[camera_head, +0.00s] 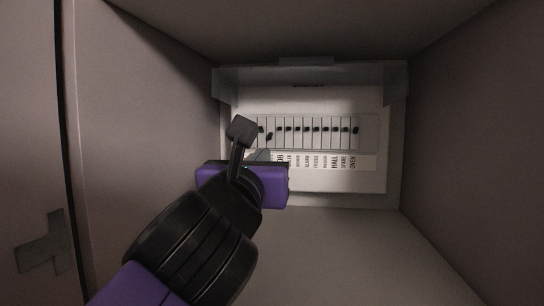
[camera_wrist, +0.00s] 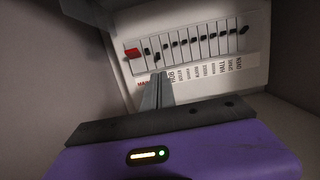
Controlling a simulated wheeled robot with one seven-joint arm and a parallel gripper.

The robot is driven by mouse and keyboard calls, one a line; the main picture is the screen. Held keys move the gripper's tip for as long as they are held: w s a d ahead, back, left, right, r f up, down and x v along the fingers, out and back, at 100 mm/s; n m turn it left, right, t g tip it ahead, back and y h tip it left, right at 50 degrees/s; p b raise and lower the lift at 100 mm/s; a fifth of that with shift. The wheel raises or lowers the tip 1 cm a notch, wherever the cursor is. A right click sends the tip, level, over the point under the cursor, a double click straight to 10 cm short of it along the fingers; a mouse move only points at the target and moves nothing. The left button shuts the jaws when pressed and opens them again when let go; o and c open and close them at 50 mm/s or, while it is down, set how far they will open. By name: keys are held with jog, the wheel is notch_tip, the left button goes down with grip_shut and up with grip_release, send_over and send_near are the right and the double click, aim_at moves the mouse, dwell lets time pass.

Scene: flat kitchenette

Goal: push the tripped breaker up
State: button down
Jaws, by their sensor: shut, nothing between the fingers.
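The breaker panel (camera_head: 300,100) is white and sits in the back of a recess. It has a row of small black levers, most of them level. One breaker lever (camera_head: 269,136) near the left end sits clearly lower than its neighbours; it also shows in the wrist view (camera_wrist: 157,58). Its label appears hidden behind my fingers. My gripper (camera_head: 242,130) is shut and empty, in front of the panel's left part. In the wrist view the fingertips (camera_wrist: 160,78) appear just below the low lever; I cannot tell whether they touch it.
A red main switch (camera_wrist: 132,54) is at the row's left end in the wrist view. A label strip (camera_head: 330,161) runs below the levers. A raised, clear-looking cover (camera_head: 350,78) is above them. Recess walls close in on both sides; the right side is free.

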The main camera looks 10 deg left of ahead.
aim_at(270, 145)
jog(key=w, duration=0.2)
jog(key=w+p, duration=0.1)
jog(key=w, duration=0.1)
jog(key=w+r, duration=0.1)
jog(key=shift+w+d+p, duration=0.1)
jog(key=shift+w+p, duration=0.2)
jog(key=shift+w, duration=0.1)
jog(key=shift+s, duration=0.2)
